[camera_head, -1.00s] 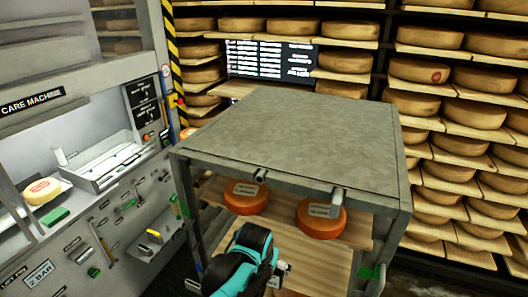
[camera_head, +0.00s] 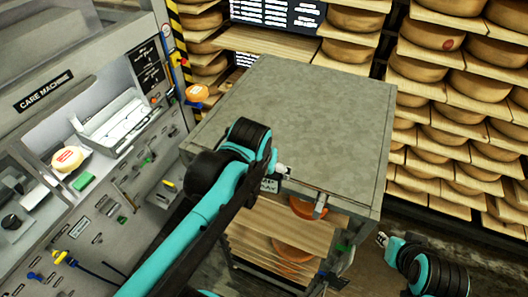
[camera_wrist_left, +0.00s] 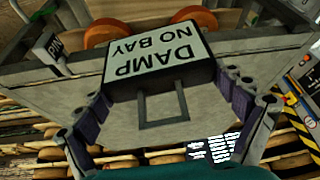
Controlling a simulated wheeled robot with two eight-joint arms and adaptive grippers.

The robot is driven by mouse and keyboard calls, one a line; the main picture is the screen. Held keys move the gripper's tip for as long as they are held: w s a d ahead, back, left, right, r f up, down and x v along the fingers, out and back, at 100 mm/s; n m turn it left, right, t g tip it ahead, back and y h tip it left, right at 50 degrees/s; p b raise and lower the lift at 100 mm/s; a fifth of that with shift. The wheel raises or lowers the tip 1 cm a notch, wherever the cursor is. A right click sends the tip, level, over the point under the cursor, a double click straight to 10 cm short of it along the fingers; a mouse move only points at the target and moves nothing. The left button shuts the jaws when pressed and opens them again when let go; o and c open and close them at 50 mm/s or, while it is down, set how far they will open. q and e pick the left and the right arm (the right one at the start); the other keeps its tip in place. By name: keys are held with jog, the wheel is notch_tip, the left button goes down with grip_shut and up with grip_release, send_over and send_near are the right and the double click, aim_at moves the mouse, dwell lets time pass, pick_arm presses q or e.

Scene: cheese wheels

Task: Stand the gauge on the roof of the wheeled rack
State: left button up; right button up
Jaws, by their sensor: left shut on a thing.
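The gauge (camera_wrist_left: 160,62), a dark-framed box with a pale face reading "DAMP NO BAY" and a wire stand, is between the purple-padded fingers of my left gripper (camera_wrist_left: 165,112), upside down in the left wrist view. In the head view my left gripper (camera_head: 280,168) is at the front edge of the wheeled rack's grey roof (camera_head: 300,115). The gauge is small and mostly hidden there; I cannot tell whether it touches the roof. The roof is bare. My right gripper (camera_head: 384,240) is right of the rack, too small to read.
Orange cheese wheels (camera_head: 294,252) lie on the rack's shelves below the roof. The care machine (camera_head: 60,120) stands at left, with a cheese and a green block on its ledge. Shelves of cheeses (camera_head: 440,120) fill the back and right.

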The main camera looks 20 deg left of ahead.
pick_arm(q)
jog(key=w+b, duration=0.3)
jog(key=w, duration=0.4)
jog(key=shift+w+d, duration=0.15)
jog(key=shift+w, duration=0.05)
jog(key=w, duration=0.6)
jog(key=w+b, duration=0.1)
jog(key=w, duration=0.5)
jog(key=shift+w+d+r, duration=0.1)
jog(key=shift+w+d, duration=0.05)
jog(key=shift+d, duration=0.05)
jog(key=shift+w+f+b, duration=0.1)
jog(key=shift+f+b, duration=0.3)
jog(key=shift+b, duration=0.05)
jog(key=shift+f+b, duration=0.55)
jog(key=shift+f, duration=0.25)
jog(key=shift+f, duration=0.3)
jog(key=o, duration=0.9)
